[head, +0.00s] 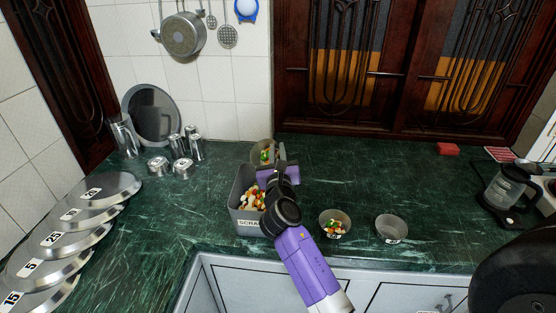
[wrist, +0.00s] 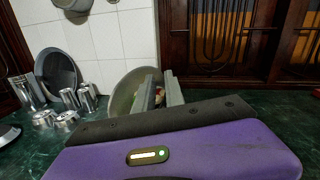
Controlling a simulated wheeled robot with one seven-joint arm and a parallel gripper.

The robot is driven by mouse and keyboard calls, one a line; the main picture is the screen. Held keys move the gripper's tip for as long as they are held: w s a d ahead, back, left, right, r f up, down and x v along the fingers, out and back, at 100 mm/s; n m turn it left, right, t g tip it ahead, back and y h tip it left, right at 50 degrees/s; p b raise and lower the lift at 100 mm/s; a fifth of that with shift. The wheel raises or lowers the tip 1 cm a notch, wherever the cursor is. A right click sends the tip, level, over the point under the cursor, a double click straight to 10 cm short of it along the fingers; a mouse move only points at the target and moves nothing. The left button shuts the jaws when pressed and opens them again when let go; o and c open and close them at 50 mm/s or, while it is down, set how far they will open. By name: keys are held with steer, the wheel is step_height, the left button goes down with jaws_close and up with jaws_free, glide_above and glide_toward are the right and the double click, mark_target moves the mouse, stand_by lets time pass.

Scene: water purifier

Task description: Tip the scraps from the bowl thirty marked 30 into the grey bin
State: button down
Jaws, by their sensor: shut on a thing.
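My gripper (head: 278,154) is shut on a grey-beige bowl (head: 256,150), held at the back of the bin. In the wrist view the bowl (wrist: 122,95) looks tilted, with the fingers (wrist: 158,92) at its rim. A few green and red scraps show in it. No number is readable on it. The grey bin (head: 238,190), labelled "SCRA…", stands below and in front, partly hidden by my arm, with mixed scraps inside. A second bowl (head: 322,224) with scraps stands on the counter to the right; its label is too small to read.
An empty bowl (head: 391,229) stands further right. Numbered metal lids (head: 105,187) line the left, with steel canisters (head: 122,135) and small tins (head: 182,168) behind. A glass jug (head: 503,187) is at far right.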

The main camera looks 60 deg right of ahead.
steer(key=shift+a+f+h+b, duration=0.1)
steer(key=shift+f+h+b, duration=0.2)
steer(key=shift+b, duration=0.55)
steer(key=a+n+t+h+b, duration=0.1)
steer(key=n+b, duration=0.1)
steer(key=b, duration=0.3)
steer(key=a+n+t+h+b, duration=0.1)
steer(key=b, duration=0.4)
steer(key=shift+w+f+n+t, duration=0.1)
steer(key=shift+w+n+t, duration=0.1)
steer(key=shift+n+t, duration=0.15)
steer(key=n+b, duration=0.1)
steer(key=b, duration=0.1)
steer(key=a+n+t+b, duration=0.1)
steer(key=b, duration=0.1)
steer(key=shift+w+t, duration=0.15)
steer(key=shift+t, duration=0.1)
steer(key=shift+n+t+b, duration=0.25)
steer(key=shift+t+b, duration=0.05)
steer(key=shift+b, duration=0.3)
steer(key=shift+a+h, duration=0.1)
steer(key=shift+h, duration=0.2)
step_height(320, 180, up, 4)
steer(key=p, duration=0.4)
steer(key=shift+r, duration=0.2)
